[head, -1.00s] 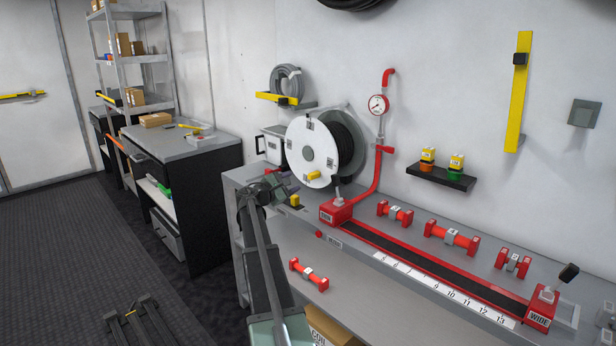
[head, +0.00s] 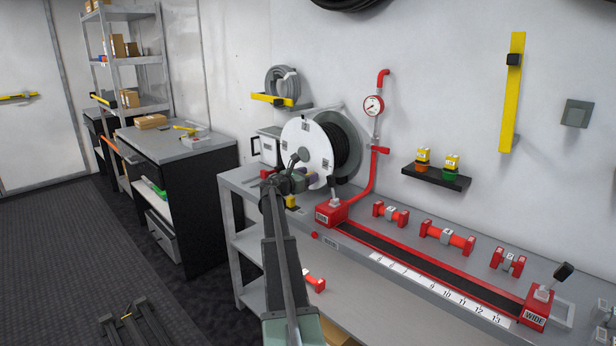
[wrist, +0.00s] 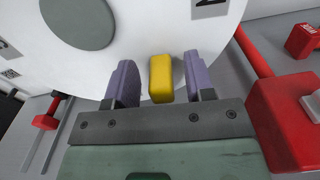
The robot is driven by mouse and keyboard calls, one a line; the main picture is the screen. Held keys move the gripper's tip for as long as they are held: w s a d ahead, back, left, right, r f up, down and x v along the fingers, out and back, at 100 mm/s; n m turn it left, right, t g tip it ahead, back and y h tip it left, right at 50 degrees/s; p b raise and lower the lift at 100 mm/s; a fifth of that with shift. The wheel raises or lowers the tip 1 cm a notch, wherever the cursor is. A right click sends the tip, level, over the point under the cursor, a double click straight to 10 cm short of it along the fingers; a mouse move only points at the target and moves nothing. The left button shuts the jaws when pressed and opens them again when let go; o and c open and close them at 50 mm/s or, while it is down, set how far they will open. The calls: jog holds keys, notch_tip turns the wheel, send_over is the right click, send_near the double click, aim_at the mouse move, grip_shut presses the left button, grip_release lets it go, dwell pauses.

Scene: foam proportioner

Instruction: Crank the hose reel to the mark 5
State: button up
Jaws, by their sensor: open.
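The hose reel has a white front disc (head: 303,140) with small dark-marked labels and a grey hub; black hose is wound behind it. The disc fills the top of the wrist view (wrist: 150,35), where the labels are cut off and I cannot read their marks. The yellow crank handle (wrist: 161,78) sticks out from the disc's lower part. My gripper (wrist: 159,72) is open, with one purple-grey finger on each side of the handle and a gap on both sides.
A red pipe with a gauge (head: 373,105) rises right of the reel. A red-ended track with a numbered strip (head: 440,292) runs along the bench (head: 345,268) to the right. Red couplings (head: 447,236) lie behind it. A small yellow block (head: 291,202) stands near my wrist.

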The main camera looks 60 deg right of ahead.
jog(key=shift+d, duration=0.15)
grip_shut()
jog(key=shift+f, duration=0.1)
